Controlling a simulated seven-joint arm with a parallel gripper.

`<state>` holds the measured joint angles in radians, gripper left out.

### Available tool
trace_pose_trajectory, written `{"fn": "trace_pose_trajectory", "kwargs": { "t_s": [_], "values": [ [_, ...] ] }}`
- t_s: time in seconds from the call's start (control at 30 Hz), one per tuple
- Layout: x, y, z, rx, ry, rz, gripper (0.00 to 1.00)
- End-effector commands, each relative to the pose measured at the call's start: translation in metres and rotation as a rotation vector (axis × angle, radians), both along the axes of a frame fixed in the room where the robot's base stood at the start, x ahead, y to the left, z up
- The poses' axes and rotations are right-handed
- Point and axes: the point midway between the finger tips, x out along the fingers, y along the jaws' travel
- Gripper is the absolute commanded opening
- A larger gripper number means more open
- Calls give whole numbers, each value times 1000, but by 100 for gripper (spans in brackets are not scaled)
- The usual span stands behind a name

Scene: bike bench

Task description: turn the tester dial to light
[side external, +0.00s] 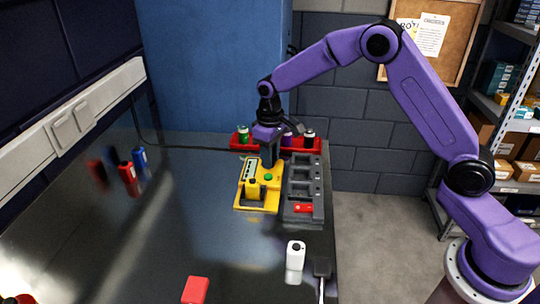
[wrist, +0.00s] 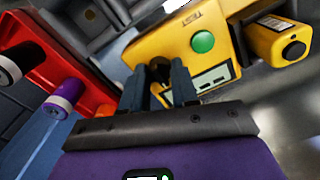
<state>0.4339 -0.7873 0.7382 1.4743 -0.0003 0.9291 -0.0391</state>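The yellow tester (side external: 246,203) stands on the bench, with a green button (wrist: 203,42) and a pale marked panel (wrist: 211,80) on its top. A yellow cell-like block with a black end (wrist: 283,42) sits in its slot. My gripper (wrist: 160,74) points down over the tester's far end; it also shows in the side view (side external: 268,160). Its two fingers are apart, on either side of a small dark knob (wrist: 160,66) that looks like the dial. I cannot tell whether they touch it. The dial's setting cannot be read, and my gripper hides it in the side view.
A grey tray with several compartments (side external: 302,187) stands right beside the tester, with a red piece (side external: 303,208) in it. A red rack (side external: 311,147) of cells is behind. A white cell (side external: 295,262), red block (side external: 196,290) and standing red and blue cells (side external: 140,158) are on the bench.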

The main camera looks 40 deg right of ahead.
Motion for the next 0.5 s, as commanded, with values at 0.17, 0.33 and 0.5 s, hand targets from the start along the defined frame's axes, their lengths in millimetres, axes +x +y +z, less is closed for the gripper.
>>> {"fn": "trace_pose_trajectory", "kwargs": {
  "t_s": [0.17, 0.33, 0.5],
  "values": [
    [0, 1, 0, 0, 0, -3, 0],
    [0, 1, 1, 1, 0, -37, 0],
    [0, 1, 1, 1, 0, -126, 0]
  ]
}}
